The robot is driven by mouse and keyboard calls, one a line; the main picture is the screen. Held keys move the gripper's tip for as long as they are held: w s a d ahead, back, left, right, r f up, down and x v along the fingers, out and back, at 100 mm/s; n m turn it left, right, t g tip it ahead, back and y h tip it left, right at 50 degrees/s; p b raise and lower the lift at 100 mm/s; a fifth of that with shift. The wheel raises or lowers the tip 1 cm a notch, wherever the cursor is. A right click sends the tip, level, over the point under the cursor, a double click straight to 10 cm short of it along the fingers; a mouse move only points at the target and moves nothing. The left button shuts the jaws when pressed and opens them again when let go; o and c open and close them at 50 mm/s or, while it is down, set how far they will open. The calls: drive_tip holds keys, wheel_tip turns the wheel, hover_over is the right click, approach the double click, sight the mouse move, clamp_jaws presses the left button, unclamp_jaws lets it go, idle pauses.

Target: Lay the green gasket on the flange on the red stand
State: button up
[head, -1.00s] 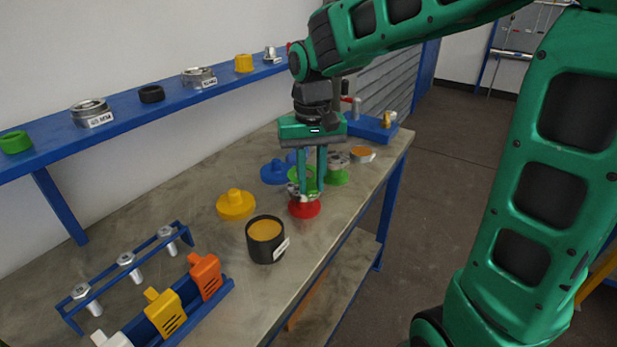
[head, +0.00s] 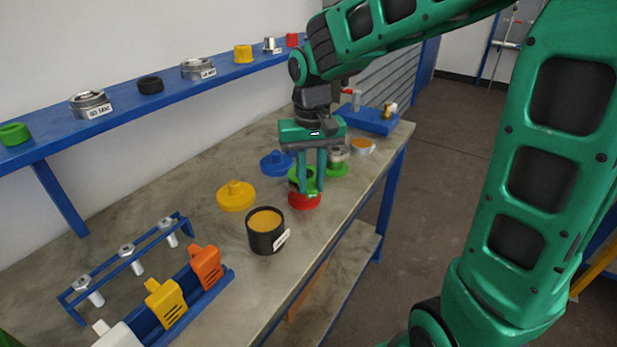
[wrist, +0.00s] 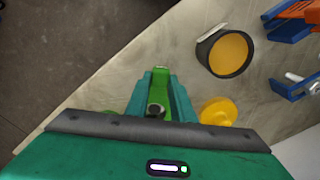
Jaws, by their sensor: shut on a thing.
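My gripper (head: 308,190) is shut on the green gasket (head: 296,174), a bright green ring, just above the red stand (head: 304,201). In the wrist view the green gasket (wrist: 160,82) shows between my two fingers (wrist: 160,103), with a dark round opening below it. The flange on the red stand is mostly hidden behind my fingers and the gasket. I cannot tell whether the gasket touches it.
A black pot (head: 265,232) with orange contents stands in front. A yellow flanged piece (head: 236,196) is to the left, a blue one (head: 276,163) behind. A green stand (head: 338,170) with a metal flange is close on the right.

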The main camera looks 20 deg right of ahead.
drive_tip(key=shift+f, duration=0.45)
drive_tip(key=o, duration=1)
wheel_tip(320, 180, up, 11)
drive_tip(key=s+d+f+m, duration=0.1)
drive_tip(key=s+d+f, duration=0.2)
drive_tip(key=s+d, duration=0.3)
drive_tip(key=s+d+f+m, duration=0.2)
drive_tip(key=s+d+f, duration=0.2)
drive_tip(key=s, duration=0.6)
drive_tip(key=s+d+f+m, duration=0.1)
drive_tip(key=s+d+f, duration=0.2)
drive_tip(key=s+d, duration=0.4)
drive_tip(key=shift+s+d+f, duration=0.4)
drive_tip(key=shift+d, duration=0.05)
